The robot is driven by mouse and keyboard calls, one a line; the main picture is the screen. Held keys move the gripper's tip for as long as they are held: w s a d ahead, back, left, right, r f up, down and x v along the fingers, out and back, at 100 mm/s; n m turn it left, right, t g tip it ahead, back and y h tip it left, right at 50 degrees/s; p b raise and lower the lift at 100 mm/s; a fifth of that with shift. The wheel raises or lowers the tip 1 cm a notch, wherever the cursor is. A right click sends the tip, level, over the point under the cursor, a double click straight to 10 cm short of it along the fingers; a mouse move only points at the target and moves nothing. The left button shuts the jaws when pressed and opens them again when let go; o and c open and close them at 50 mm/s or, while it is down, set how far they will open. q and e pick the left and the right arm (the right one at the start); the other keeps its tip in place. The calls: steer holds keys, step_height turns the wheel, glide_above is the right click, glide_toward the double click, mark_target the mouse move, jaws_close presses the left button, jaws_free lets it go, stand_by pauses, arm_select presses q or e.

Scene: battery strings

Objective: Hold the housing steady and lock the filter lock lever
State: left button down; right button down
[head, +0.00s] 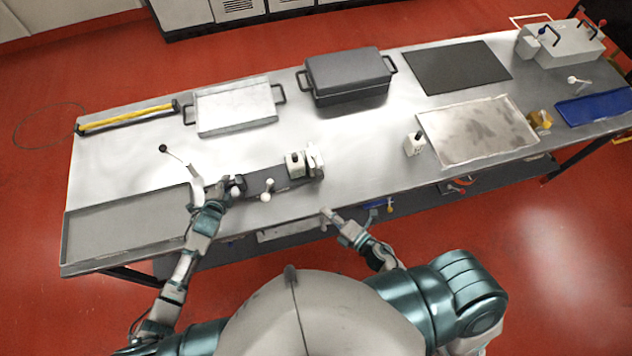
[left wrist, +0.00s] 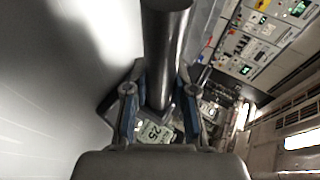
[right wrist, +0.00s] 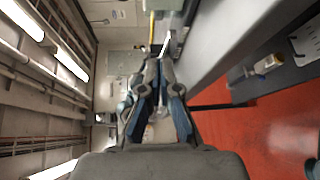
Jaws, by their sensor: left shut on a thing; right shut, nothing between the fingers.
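A dark grey housing (head: 254,184) lies along the near edge of the bench in the head view, with a white block (head: 295,165) at its right end. A small white-knobbed lever (head: 267,184) stands at its middle; I cannot tell its lock position. My left gripper (head: 230,190) is at the left end of the housing. In the left wrist view, its fingers (left wrist: 157,112) are shut around a dark cylinder (left wrist: 164,50), which hides part of a block marked 25 (left wrist: 153,131). My right gripper (head: 327,214) is shut and empty, off the near edge, right of the housing; its fingers (right wrist: 158,75) show together.
A grey tray (head: 120,222) lies left of the left gripper, with a thin black-knobbed rod (head: 177,156) behind. A white tray (head: 235,128), black case (head: 345,90) and black mat (head: 457,68) stand farther back.

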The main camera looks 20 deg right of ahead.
steer(key=w+a+r+n, duration=0.1)
steer(key=w+r, duration=0.2)
steer(key=w, duration=0.6)
steer(key=shift+w+y, duration=0.25)
steer(key=shift+y, duration=0.15)
steer(key=shift+n, duration=0.3)
steer(key=shift+d+n+g+y, duration=0.2)
steer(key=shift+n+g+y, duration=0.1)
